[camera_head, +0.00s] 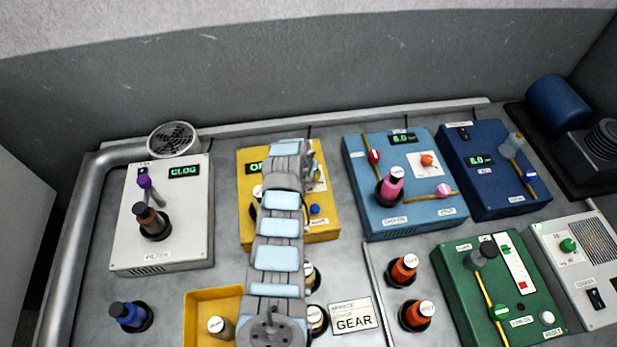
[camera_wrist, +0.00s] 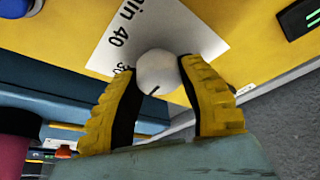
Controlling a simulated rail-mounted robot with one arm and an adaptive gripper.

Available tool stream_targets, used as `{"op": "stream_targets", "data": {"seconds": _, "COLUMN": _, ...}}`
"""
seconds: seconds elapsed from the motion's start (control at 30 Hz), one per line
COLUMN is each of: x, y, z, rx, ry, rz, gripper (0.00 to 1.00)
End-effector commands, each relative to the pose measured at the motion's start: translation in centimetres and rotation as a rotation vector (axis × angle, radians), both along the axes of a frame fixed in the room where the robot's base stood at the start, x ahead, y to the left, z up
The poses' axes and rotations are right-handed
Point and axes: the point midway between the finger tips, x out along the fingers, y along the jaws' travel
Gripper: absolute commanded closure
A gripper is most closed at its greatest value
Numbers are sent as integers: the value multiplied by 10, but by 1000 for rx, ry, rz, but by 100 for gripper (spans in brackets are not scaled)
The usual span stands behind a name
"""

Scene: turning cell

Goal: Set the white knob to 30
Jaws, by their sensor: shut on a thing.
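The white knob (camera_wrist: 158,70) stands on a white scale plate (camera_wrist: 118,38) on the yellow box (camera_wrist: 235,25) in the wrist view. My gripper (camera_wrist: 160,82) is shut on the knob, one yellow finger on each side. A short dark mark shows on the knob's lower part. The plate reads "min" and "40", and another number beside the knob is partly covered. In the head view my arm lies across the yellow box (camera_head: 327,229) and hides the knob.
The grey box (camera_head: 130,235) stands left of the yellow box and the light blue box (camera_head: 365,213) stands right, close by. The yellow tray (camera_head: 198,312), several bottles and a GEAR sign (camera_head: 353,322) are in front. A blue button (camera_head: 315,210) is on the yellow box.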

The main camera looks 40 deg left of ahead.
Motion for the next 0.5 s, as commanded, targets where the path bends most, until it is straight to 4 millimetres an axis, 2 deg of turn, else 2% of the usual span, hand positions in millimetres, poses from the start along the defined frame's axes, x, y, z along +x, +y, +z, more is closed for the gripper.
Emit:
{"op": "stream_targets", "data": {"seconds": 0.03, "x": 0, "y": 2, "z": -8, "rx": 1, "ry": -3, "rz": -41, "gripper": 95}}
{"op": "stream_targets", "data": {"seconds": 0.5, "x": 0, "y": 1, "z": -8, "rx": 0, "ry": 0, "rz": -457, "gripper": 95}}
